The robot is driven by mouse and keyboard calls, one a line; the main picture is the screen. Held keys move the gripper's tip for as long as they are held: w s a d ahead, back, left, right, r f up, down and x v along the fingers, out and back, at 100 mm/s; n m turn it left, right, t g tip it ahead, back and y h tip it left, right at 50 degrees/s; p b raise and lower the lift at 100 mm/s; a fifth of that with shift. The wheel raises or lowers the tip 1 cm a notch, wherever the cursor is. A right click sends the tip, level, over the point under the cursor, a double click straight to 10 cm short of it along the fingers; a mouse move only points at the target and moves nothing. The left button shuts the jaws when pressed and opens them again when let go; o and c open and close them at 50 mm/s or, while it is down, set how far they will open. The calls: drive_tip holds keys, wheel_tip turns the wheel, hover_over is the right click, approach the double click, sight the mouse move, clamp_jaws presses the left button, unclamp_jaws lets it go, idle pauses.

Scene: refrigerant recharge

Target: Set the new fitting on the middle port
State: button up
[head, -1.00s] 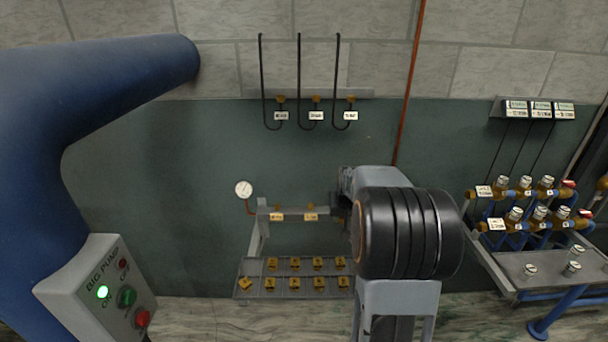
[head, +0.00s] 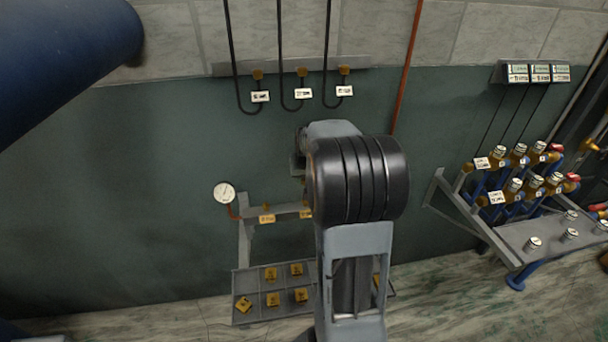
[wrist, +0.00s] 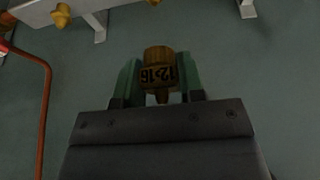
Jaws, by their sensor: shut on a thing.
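My gripper (wrist: 158,82) is shut on a brass fitting (wrist: 158,58) in the wrist view. The fitting sits between the two green fingers, and its printed number appears upside down. In the head view my arm hides the fitting and the fingers. A grey bar (head: 286,211) with brass ports and yellow tags stands against the wall, left of and below my wrist. Its left port (head: 266,206) shows; my arm covers its right part. In the wrist view the bar (wrist: 98,18) crosses the top left, with brass ports (wrist: 62,14), apart from the held fitting.
A gauge (head: 224,192) stands at the bar's left end. A tray (head: 244,274) below holds several brass fittings. Three black hoses (head: 281,60) hang on the wall above. A bench (head: 520,232) with valves stands to the right. A copper pipe (head: 405,75) runs down the wall.

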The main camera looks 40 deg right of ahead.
drive_tip(key=shift+f+b, duration=2.05)
drive_tip(key=shift+f, duration=0.95)
drive_tip(key=shift+f+b, duration=0.85)
drive_tip(key=o, duration=1.1)
drive_tip(key=shift+s+r, duration=0.1)
drive_tip(key=shift+r, duration=0.05)
drive_tip(key=v, duration=1.3)
drive_tip(key=shift+a+r, duration=0.1)
drive_tip(key=shift+r, duration=0.25)
drive_tip(key=shift+r, duration=0.1)
wheel_tip(320, 180, up, 6)
drive_tip(key=p, duration=0.4)
drive_tip(key=shift+p, duration=0.3)
